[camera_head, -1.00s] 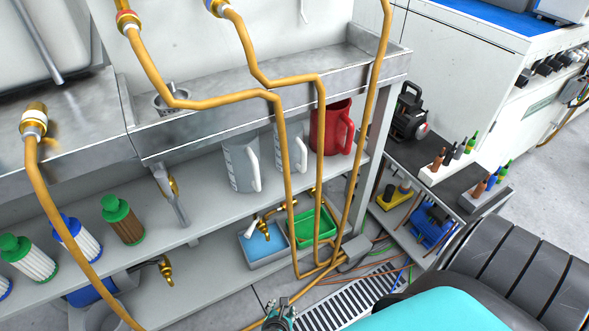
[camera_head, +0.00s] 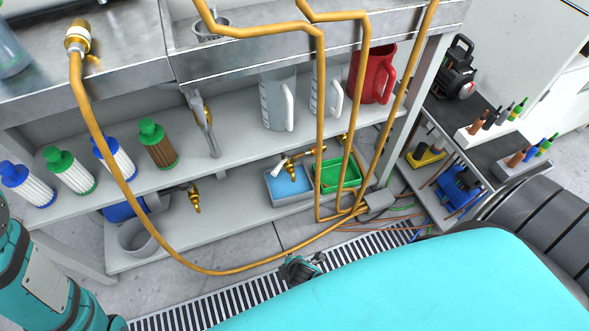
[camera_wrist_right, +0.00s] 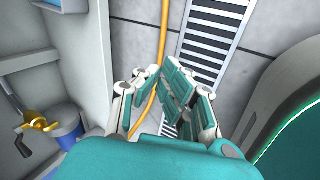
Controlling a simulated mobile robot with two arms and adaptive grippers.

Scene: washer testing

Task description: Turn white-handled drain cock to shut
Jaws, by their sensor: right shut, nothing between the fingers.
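The white-handled drain cock shows in the head view as a white handle (camera_head: 279,168) on brass fittings, at the blue tray on the lower shelf. The handle slants. My right gripper (camera_head: 303,268) is over the floor grating in front of the shelf, apart from the cock and below it in the picture. In the right wrist view its fingers (camera_wrist_right: 165,95) are shut and empty, with the amber hose behind them. My left arm (camera_head: 40,280) shows at the lower left. Its gripper is out of view.
The blue tray (camera_head: 290,188) and green tray (camera_head: 338,175) stand side by side. Amber hoses (camera_head: 320,130) hang before the shelf. A brass tap (camera_head: 194,198) sits further left; a brass tap (camera_wrist_right: 38,122) also shows in the right wrist view. Filters and jugs stand on the upper shelf.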

